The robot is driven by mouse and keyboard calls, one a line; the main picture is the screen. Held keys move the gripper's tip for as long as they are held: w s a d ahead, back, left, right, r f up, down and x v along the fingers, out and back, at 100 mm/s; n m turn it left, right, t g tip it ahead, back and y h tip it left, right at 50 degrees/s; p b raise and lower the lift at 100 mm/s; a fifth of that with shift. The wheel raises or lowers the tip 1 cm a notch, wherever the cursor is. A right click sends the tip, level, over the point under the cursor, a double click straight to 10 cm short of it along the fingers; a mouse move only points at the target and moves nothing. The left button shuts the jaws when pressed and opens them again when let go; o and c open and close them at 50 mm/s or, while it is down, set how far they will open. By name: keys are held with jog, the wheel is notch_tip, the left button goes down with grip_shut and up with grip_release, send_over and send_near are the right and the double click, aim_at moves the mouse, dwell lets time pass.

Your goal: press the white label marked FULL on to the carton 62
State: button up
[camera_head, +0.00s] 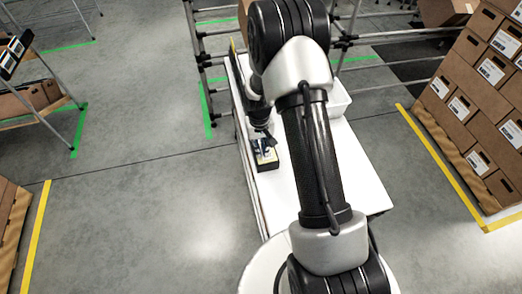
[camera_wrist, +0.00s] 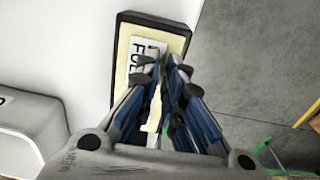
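The white label (camera_wrist: 137,58) lies on a cream pad in a shallow black-rimmed holder (camera_wrist: 123,83). In the head view my gripper (camera_head: 264,140) is at the holder (camera_head: 267,163) on the white table. Stacked brown cartons (camera_head: 466,108) with white labels stand at the right; their numbers are too small to read, so carton 62 cannot be picked out.
The white table (camera_head: 345,182) has a white bin (camera_head: 340,100) at its far end. A metal rack (camera_head: 205,60) stands behind it. Yellow floor tape (camera_head: 440,158) edges the carton stack. Open grey floor lies between table and stack. Another rack stands at the far left.

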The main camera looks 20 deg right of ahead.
grip_shut()
jog(key=shift+r, duration=0.1)
dwell(0.3)
notch_tip(320, 180, up, 7)
jog(key=p, duration=0.5)
dwell(1.0)
jog(key=shift+a, duration=0.1)
